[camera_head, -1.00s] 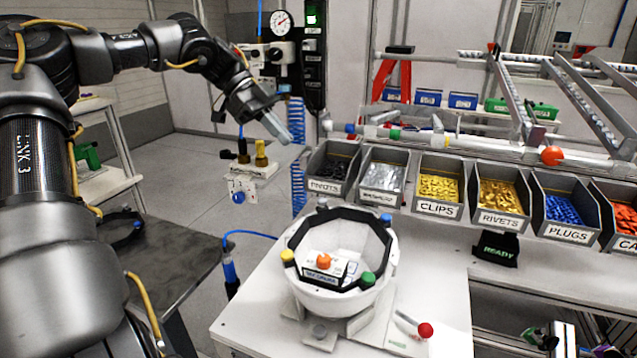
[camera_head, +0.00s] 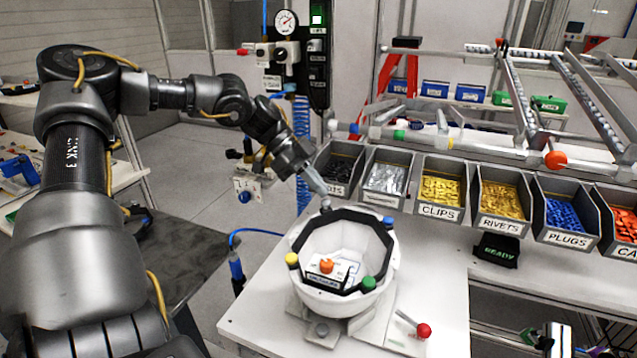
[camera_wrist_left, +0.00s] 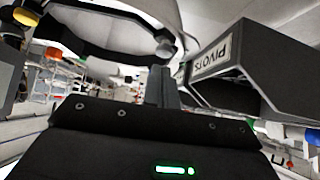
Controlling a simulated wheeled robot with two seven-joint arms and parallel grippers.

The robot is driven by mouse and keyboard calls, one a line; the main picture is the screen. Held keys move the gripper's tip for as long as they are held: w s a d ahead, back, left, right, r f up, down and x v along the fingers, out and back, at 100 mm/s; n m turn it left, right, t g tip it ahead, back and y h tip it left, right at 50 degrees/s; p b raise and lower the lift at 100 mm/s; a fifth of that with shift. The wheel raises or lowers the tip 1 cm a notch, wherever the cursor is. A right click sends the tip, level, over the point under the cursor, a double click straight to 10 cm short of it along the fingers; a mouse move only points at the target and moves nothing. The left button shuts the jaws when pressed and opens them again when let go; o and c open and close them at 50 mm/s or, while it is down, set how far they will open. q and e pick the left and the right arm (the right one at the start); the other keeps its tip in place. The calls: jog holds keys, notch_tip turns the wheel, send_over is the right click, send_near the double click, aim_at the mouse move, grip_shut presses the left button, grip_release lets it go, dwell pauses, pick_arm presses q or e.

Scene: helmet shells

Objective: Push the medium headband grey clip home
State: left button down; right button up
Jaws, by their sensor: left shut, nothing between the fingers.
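A white helmet shell (camera_head: 345,290) sits in a stand on the white table, open side up. The black headband (camera_head: 336,215) lines its rim. The small grey clip (camera_head: 325,205) is at the back-left of the rim; it also shows in the left wrist view (camera_wrist_left: 165,48). I cannot tell how deep it sits. My left gripper (camera_head: 323,191) is shut and empty, its tip just above the grey clip. In the left wrist view its fingers (camera_wrist_left: 162,88) point toward the clip, with a gap apparent. My right gripper is not in view.
Yellow (camera_head: 292,260), green (camera_head: 369,283) and blue (camera_head: 388,221) clips sit around the rim. The pivots bin (camera_head: 338,170) stands close behind my left gripper, in a row of bins. A red-knobbed handle (camera_head: 424,330) lies at the table's front right.

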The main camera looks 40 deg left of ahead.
pick_arm(q)
jog(key=shift+f, duration=0.55)
